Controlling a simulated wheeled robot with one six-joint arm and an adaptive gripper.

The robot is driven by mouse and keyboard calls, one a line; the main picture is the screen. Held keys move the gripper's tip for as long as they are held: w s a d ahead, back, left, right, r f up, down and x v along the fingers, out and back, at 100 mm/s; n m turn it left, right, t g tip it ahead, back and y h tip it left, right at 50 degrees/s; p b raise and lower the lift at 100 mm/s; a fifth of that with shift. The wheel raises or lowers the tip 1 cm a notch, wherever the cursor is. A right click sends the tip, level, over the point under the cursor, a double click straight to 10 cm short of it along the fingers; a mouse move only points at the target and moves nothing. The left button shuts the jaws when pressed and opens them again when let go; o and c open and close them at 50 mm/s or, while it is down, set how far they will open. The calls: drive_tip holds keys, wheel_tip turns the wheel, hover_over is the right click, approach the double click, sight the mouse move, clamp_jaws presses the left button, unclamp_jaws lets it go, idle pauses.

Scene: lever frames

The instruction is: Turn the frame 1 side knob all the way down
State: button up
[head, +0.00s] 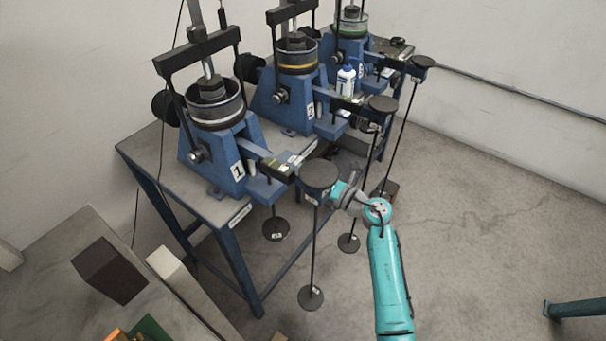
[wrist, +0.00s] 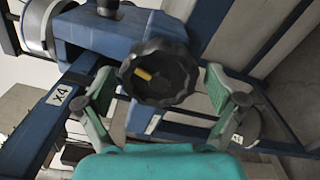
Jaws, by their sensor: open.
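Frame 1 (head: 240,172) is a blue lever frame with a white "1" label, nearest on the table in the head view. In the wrist view a black, scalloped round knob (wrist: 175,75) with a yellow mark sits on a blue body. The mark points to the upper left. My gripper (wrist: 158,78) is open, with one finger on each side of the knob; I cannot tell whether they touch it. In the head view my gripper (head: 338,191) is by the lever end of frame 1, partly behind the black disc. This knob is not clear in the head view.
Black discs, including the near one (head: 319,173), stand at the lever ends, with rods and weights hanging below. Frame 2 (head: 312,106) and a third frame (head: 349,50) stand farther back.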

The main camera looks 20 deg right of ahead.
drive_tip(key=shift+v, duration=2.7)
